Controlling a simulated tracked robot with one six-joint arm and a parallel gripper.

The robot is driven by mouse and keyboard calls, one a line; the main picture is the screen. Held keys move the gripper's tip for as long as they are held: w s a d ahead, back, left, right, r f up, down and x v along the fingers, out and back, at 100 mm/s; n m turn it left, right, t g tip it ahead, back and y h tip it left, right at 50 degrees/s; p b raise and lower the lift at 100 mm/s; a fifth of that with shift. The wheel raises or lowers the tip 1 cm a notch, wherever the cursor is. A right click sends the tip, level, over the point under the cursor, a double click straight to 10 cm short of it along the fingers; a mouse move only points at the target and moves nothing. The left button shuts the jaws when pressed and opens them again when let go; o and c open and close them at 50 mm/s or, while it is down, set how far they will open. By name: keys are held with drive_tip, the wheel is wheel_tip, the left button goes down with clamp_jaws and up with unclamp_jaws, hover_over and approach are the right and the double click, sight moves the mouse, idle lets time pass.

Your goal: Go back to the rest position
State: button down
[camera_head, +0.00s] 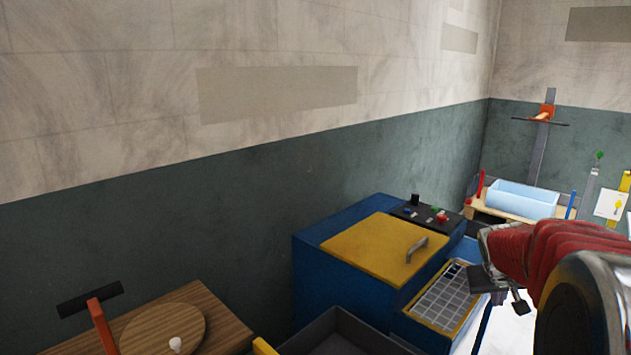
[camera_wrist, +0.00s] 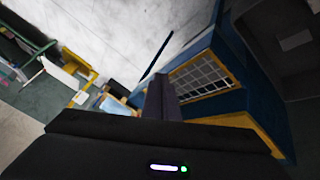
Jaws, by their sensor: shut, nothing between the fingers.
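My gripper (camera_head: 503,298) is at the right of the head view, on the end of my red-sleeved arm. It hangs beside the right edge of the blue machine, near its gridded tray. In the wrist view my gripper's fingers (camera_wrist: 161,97) are together at the centre, with nothing between them. The blue machine (camera_head: 330,262) has a closed yellow lid (camera_head: 372,248) with a grey handle. Its gridded tray (camera_head: 441,296) also shows in the wrist view (camera_wrist: 202,77), just right of the fingers.
A dark open bin (camera_head: 345,338) stands in front of the machine. A wooden table (camera_head: 222,333) with a round board is at lower left. A light-blue tub (camera_head: 522,199) on a pallet stands at the back right. Pale floor (camera_wrist: 120,35) beyond the fingers looks mostly clear.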

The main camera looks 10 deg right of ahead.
drive_tip(key=s+a+r+n+y, duration=0.1)
drive_tip(key=s+a, duration=0.6)
drive_tip(key=a, duration=0.4)
drive_tip(key=s+a+r+n+y, duration=0.1)
drive_tip(key=s+a+y, duration=0.1)
drive_tip(key=s+a, duration=0.5)
drive_tip(key=s+a+r+n+t+y, duration=0.1)
drive_tip(key=s+a, duration=0.7)
drive_tip(key=a, duration=0.8)
drive_tip(key=shift+a+r+n+y, duration=0.2)
drive_tip(key=shift+n+y, duration=0.1)
drive_tip(key=shift+y, duration=0.3)
